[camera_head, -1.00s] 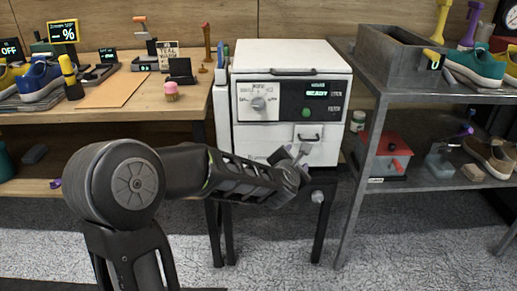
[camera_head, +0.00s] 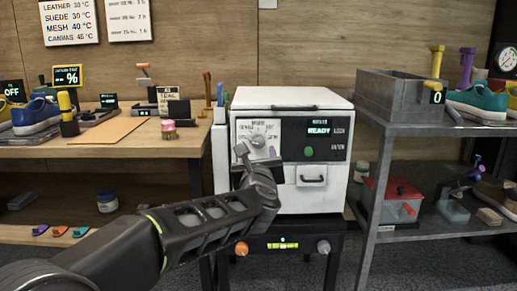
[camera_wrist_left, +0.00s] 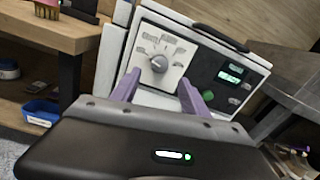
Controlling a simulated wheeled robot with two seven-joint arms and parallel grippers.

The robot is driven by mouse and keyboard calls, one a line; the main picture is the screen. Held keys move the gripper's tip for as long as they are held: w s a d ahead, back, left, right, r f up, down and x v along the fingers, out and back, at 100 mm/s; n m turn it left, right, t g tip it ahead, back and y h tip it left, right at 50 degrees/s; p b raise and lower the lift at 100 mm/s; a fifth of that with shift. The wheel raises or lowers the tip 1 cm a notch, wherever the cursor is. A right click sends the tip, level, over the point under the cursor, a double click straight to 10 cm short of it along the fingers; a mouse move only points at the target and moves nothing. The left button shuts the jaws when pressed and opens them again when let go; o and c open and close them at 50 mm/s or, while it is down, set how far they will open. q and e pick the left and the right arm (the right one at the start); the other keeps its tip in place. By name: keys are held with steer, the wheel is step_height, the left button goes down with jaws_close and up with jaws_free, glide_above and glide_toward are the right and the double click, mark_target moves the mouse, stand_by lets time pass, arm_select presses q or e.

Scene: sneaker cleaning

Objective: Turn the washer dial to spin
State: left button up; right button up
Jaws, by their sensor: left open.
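The white washer (camera_head: 290,190) stands between the wooden bench and the grey shelf. Its round dial (camera_head: 258,141) is on the upper left of the front panel, and the dark display beside it reads READY. The jaws are empty. My right gripper is not in view.
A grey metal shelf (camera_head: 430,130) stands close on the right, with a grey bin (camera_head: 385,97) and shoes. A drawer handle (camera_head: 313,179) sticks out below the panel.

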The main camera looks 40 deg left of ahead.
mark_target(259, 144)
arm_select(q)
steer(key=x, duration=0.6)
steer(key=shift+w+a, duration=0.25)
steer(key=shift+w, duration=0.1)
steer(key=shift+c, duration=0.3)
jaws_close()
